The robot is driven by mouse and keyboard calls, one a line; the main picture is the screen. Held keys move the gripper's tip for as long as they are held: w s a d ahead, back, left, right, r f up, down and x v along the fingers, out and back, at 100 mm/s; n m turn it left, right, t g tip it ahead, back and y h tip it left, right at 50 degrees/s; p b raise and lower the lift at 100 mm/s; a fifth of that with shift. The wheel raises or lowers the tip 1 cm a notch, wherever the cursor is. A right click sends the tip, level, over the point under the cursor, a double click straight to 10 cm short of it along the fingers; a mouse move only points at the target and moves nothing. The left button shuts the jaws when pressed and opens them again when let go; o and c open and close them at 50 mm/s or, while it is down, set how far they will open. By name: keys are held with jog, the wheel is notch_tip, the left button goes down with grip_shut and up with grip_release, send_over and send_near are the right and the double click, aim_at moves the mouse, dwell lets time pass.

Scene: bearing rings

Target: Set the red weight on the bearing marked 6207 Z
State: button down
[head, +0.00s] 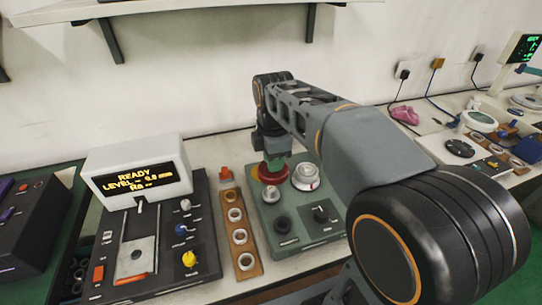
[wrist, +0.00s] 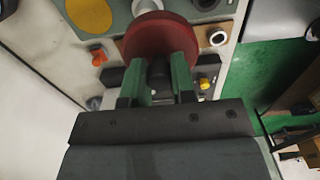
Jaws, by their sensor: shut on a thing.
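My gripper (head: 273,157) has green fingers and is shut on the red weight (head: 269,173), a round dark-red disc. In the wrist view the weight (wrist: 160,32) sits at the fingertips of my gripper (wrist: 160,72). In the head view the weight is over the far left part of a grey-green instrument box. Several bearing rings (head: 239,230) lie in a row on a wooden strip (head: 250,249) left of that box. One ring (wrist: 218,38) shows beside the weight in the wrist view. The ring markings are too small to read, so I cannot tell which is 6207 Z.
The grey-green box (head: 300,243) carries black knobs and a silver round part (head: 305,175). A yellow disc (wrist: 88,14) shows near the weight in the wrist view. A black tester with a lit display (head: 138,180) stands left of the strip. A pink cloth (head: 404,115) lies farther right.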

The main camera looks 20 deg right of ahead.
jog(key=shift+s+r+p, duration=0.15)
jog(key=shift+r+p, duration=0.2)
jog(key=shift+r, duration=0.2)
jog(key=shift+r+p, duration=2.7)
jog(key=shift+r, duration=0.3)
jog(key=shift+d+r+p, duration=0.2)
jog(key=shift+d+p, duration=0.15)
jog(key=shift+d, duration=0.05)
jog(key=w+d+f+p, duration=0.2)
jog(key=d+f+p, duration=0.1)
jog(key=d, duration=0.2)
jog(key=w+d+f+p, duration=0.2)
jog(key=d+p, duration=0.2)
jog(key=d, duration=0.2)
jog(key=shift+w+d+f+n+b, duration=0.3)
jog(key=shift+f+n+b, duration=0.55)
jog(key=shift+f, duration=0.5)
jog(key=shift+w+d+f+n+b, duration=0.15)
jog(key=shift+w+f+n+b, duration=0.2)
jog(key=shift+f+n+b, duration=0.75)
jog(key=shift+w+d+f+n+b, duration=0.3)
jog(key=shift+f+b, duration=0.4)
jog(key=shift+f, duration=0.95)
